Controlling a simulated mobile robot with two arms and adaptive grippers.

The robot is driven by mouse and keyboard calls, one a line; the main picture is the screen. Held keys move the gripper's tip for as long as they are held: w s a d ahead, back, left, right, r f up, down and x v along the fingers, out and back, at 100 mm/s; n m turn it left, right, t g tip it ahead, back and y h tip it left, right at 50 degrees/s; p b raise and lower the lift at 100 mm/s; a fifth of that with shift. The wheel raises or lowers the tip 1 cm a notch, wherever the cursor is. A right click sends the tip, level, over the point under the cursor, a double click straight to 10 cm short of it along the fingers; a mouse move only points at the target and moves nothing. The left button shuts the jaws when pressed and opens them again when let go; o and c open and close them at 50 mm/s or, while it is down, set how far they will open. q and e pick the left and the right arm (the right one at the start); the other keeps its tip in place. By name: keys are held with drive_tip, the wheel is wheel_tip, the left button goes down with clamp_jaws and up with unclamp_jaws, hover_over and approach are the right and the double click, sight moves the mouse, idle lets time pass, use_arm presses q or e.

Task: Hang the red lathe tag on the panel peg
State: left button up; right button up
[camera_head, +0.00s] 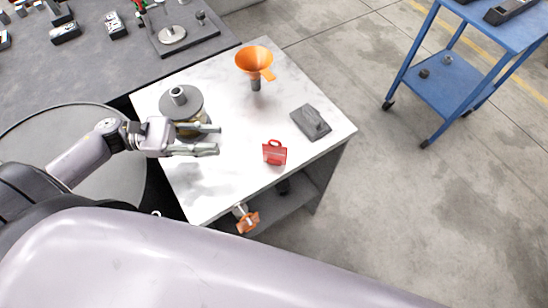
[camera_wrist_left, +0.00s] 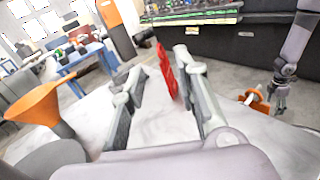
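The red lathe tag (camera_head: 274,153) stands upright near the right front edge of the white-topped cabinet, its loop handle up. In the left wrist view the tag (camera_wrist_left: 166,72) shows edge-on between my finger lines. My left gripper (camera_head: 219,139) is open and empty, pointing right, with a gap between its fingertips and the tag. Its two fingers also show in the left wrist view (camera_wrist_left: 158,85). An arm that looks like my right one hangs at the right of that view; its gripper (camera_wrist_left: 279,95) is small and its opening unclear. I cannot make out the panel peg.
A grey capped jar (camera_head: 181,101) stands behind my left gripper. An orange funnel (camera_head: 255,63) and a dark grey block (camera_head: 311,122) share the cabinet top (camera_head: 232,180). An orange handle (camera_head: 247,222) projects at the cabinet's front. A blue cart (camera_head: 450,80) stands apart on the right.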

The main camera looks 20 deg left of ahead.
use_arm(q)
drive_tip(key=f, duration=0.2)
drive_tip(key=p, duration=0.3)
approach(286, 149)
drive_tip(key=w+d+r, duration=0.1)
drive_tip(key=d+r, duration=0.1)
drive_tip(key=d, duration=0.2)
drive_tip(key=p+x, duration=0.2)
drive_tip(key=x, duration=0.3)
drive_tip(key=shift+w+d, duration=0.25)
drive_tip(key=shift+d+f, duration=0.1)
drive_tip(key=shift+d, duration=0.15)
drive_tip(key=shift+a, duration=0.1)
drive_tip(key=shift+c, duration=0.3)
clamp_jaws()
